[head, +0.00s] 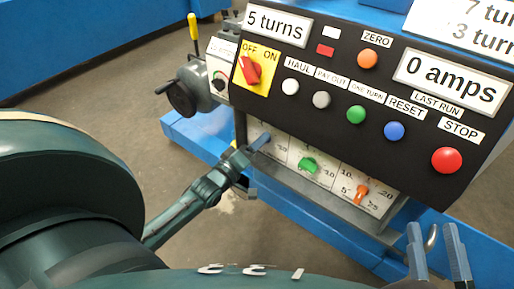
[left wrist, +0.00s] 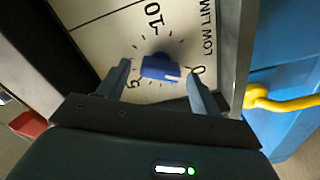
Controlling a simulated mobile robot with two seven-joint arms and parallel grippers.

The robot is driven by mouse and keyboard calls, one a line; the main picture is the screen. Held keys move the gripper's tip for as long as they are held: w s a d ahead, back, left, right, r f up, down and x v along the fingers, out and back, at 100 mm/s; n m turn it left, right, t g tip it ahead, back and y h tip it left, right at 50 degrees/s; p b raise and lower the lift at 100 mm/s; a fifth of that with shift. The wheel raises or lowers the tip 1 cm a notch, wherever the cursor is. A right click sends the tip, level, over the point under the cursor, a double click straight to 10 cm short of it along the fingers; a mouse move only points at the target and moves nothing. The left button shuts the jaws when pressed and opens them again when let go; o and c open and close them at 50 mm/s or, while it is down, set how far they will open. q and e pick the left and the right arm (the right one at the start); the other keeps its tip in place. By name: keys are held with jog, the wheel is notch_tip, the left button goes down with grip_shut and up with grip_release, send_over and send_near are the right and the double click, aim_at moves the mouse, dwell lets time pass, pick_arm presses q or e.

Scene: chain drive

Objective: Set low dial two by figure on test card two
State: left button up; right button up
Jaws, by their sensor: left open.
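A blue dial knob (left wrist: 160,68) sits on a white scale marked "LOW LIM…" in the left wrist view, with 0, 5 and 10 readable. Its white pointer mark is on the side toward the 0. My left gripper (left wrist: 159,80) is open, with one finger on each side of the knob; contact cannot be told. My right gripper (head: 435,232) is open and empty at the lower right. A white card (head: 470,28), cut off at the top right, shows only "7 tur" and "3 turn".
A green dial (head: 308,165) and an orange dial (head: 361,194) sit to the right on the lower panel. The black console (head: 310,115) overhangs them with several buttons, a red OFF/ON switch (head: 250,70) and displays. A yellow hook (left wrist: 285,100) is right of the panel.

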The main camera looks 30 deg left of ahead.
pick_arm(q)
jog(key=shift+w, duration=0.3)
jog(key=shift+c, duration=0.5)
jog(key=c, duration=0.9)
